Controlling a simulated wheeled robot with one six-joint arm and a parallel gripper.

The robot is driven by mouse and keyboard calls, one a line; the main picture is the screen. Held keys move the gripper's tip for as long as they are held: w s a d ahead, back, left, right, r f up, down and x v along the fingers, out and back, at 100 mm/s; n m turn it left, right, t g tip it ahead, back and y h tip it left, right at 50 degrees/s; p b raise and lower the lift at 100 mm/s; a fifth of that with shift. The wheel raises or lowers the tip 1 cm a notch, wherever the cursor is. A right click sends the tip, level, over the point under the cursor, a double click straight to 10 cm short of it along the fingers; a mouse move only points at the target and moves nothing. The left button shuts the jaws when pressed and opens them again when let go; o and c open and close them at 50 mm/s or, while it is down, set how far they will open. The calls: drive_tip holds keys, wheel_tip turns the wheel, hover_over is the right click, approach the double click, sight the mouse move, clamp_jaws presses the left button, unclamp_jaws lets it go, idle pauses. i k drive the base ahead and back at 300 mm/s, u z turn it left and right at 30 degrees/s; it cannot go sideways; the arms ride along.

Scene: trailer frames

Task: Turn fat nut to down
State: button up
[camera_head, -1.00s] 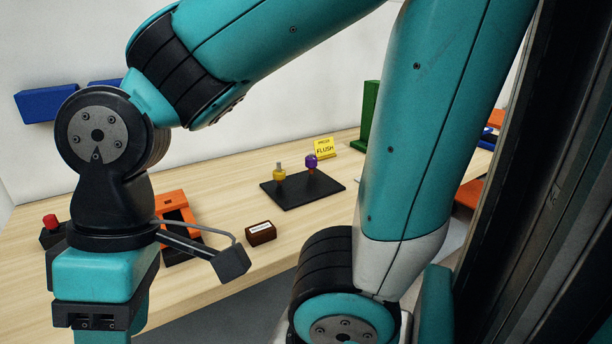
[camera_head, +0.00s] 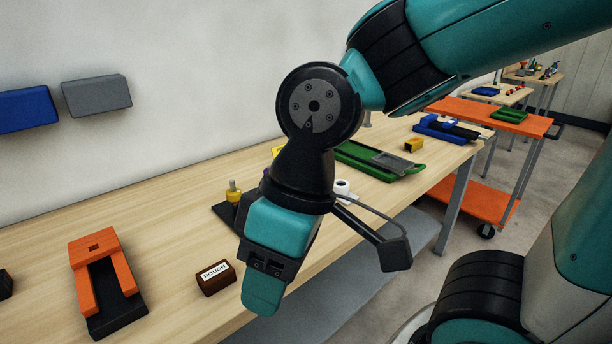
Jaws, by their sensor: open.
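A small yellow fitting with a narrow top (camera_head: 233,192) stands upright on a black plate (camera_head: 223,214) on the wooden bench. Which piece is the fat nut I cannot tell for sure; the yellow fitting is the only nut-like piece clearly in view. The purple-topped piece seen earlier on the plate is now almost wholly behind my arm. My gripper (camera_head: 263,299) hangs in front of the plate, nearer the camera, pointing down, apart from the fitting. It is open, with nothing seen in it; its fingers are hard to make out.
A brown block labelled ROUGH (camera_head: 215,278) lies near the bench's front edge, left of my gripper. An orange and black fixture (camera_head: 96,262) stands farther left. A white roll (camera_head: 342,186) and a green tray (camera_head: 380,160) lie to the right.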

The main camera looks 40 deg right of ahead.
sight(231, 197)
drive_tip(key=z, duration=0.2)
drive_tip(key=i, duration=1)
drive_tip(key=z, duration=0.05)
